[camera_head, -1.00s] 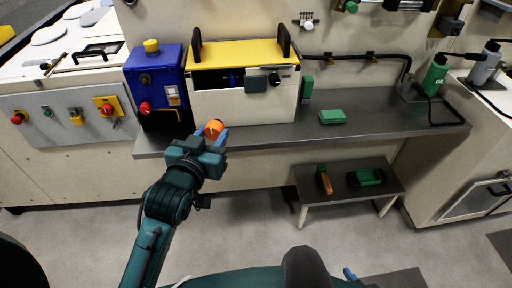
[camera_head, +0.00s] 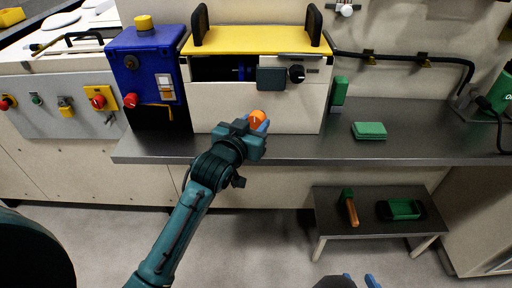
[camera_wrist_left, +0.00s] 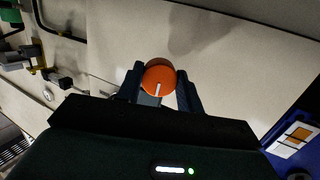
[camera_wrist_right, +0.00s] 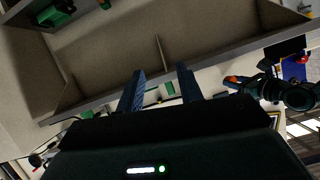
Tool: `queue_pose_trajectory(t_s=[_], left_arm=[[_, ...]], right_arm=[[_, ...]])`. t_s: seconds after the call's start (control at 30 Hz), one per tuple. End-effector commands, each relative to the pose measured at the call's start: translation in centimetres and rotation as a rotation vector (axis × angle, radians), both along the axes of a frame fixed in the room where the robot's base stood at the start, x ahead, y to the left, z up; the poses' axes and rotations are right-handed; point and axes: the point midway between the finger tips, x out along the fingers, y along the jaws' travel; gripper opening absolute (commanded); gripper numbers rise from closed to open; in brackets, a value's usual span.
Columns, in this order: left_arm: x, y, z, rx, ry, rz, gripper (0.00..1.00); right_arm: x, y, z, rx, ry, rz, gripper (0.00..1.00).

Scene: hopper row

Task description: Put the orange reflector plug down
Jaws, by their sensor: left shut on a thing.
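The orange reflector plug (camera_head: 257,117) is round, with a white mark on its face in the left wrist view (camera_wrist_left: 158,78). My left gripper (camera_head: 262,125) is shut on it and holds it in front of the cream hopper front, near the bench's front edge. Whether the plug touches the bench cannot be told. In the left wrist view the plug sits between the two fingertips. My right gripper (camera_wrist_right: 160,85) is low, at the bottom of the head view; in its own wrist view its fingers are apart with nothing between them.
The grey bench (camera_head: 290,147) carries a blue control box (camera_head: 146,68), the yellow-topped hopper (camera_head: 260,42), a green upright block (camera_head: 339,90) and a green pad (camera_head: 369,131). A low stool (camera_head: 372,223) holds an orange-handled tool and a green case.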

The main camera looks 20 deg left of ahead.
Motion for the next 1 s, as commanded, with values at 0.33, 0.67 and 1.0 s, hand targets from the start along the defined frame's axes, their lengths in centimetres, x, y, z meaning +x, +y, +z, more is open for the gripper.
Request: queue_pose_trajectory(t_s=[0.33, 0.67, 1.0], left_arm=[[0.0, 0.0, -3.9, 0.0, 0.002, 0.001, 0.09], [0.0, 0.0, -6.4, 0.001, -0.003, 0.001, 0.09], [0.0, 0.0, -6.7, 0.0, -0.001, 0.001, 0.45]], right_arm=[[0.1, -0.4, 0.0, -0.004, -0.03, -0.009, 0.36], [-0.4, -0.7, 0.3, -0.005, -0.044, -0.016, 0.36], [-0.4, -0.7, 0.3, -0.008, -0.047, -0.014, 0.36]])
